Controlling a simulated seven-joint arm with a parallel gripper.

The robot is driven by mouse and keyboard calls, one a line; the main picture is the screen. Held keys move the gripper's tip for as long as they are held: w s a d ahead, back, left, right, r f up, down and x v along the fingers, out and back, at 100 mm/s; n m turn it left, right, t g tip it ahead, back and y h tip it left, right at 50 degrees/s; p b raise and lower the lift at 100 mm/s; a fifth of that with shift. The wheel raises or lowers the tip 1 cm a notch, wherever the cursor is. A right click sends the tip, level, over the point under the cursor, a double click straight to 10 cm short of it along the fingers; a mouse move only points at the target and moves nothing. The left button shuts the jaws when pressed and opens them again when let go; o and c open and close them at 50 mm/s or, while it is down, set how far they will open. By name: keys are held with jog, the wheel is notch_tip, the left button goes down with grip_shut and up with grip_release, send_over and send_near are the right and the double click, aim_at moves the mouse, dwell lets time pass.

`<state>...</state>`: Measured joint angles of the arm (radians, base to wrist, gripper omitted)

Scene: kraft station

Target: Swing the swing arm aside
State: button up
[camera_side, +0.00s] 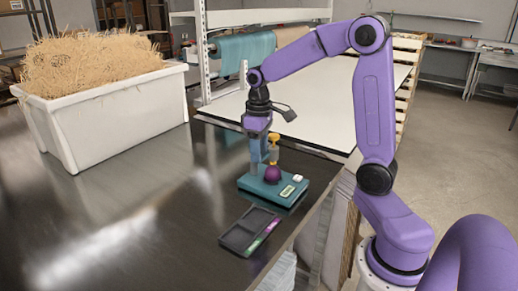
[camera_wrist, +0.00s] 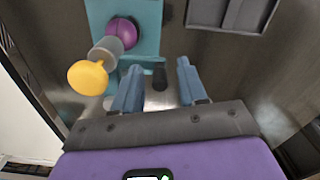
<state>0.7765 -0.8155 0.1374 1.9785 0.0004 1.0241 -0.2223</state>
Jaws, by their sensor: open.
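A teal fixture base (camera_side: 257,190) stands on the dark table, and its plate also shows at the top of the wrist view (camera_wrist: 150,12). A purple ball (camera_side: 272,174) sits on it, seen in the wrist view as well (camera_wrist: 123,32). A grey post with a yellow cap (camera_wrist: 88,77) rises beside the ball. A thin teal bar with a dark end (camera_wrist: 160,76), seemingly the swing arm, reaches between my fingers. My gripper (camera_wrist: 161,66) is open and points down; its blue fingers stand either side of the dark end. I cannot tell whether they touch it.
A dark grey divided tray (camera_side: 250,230) with small coloured items lies in front of the fixture. A white bin of straw (camera_side: 110,115) stands at the left. A white board (camera_side: 330,100) lies behind. The table left of the fixture is clear.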

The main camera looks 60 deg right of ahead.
jog(key=shift+c, duration=0.2)
grip_shut()
jog(key=shift+w+a, duration=0.1)
jog(key=w+m, duration=1.2)
jog(key=m, duration=0.6)
jog(key=shift+w+d, duration=0.2)
jog(key=shift+w, duration=0.05)
jog(key=shift+d, duration=0.1)
dwell(0.3)
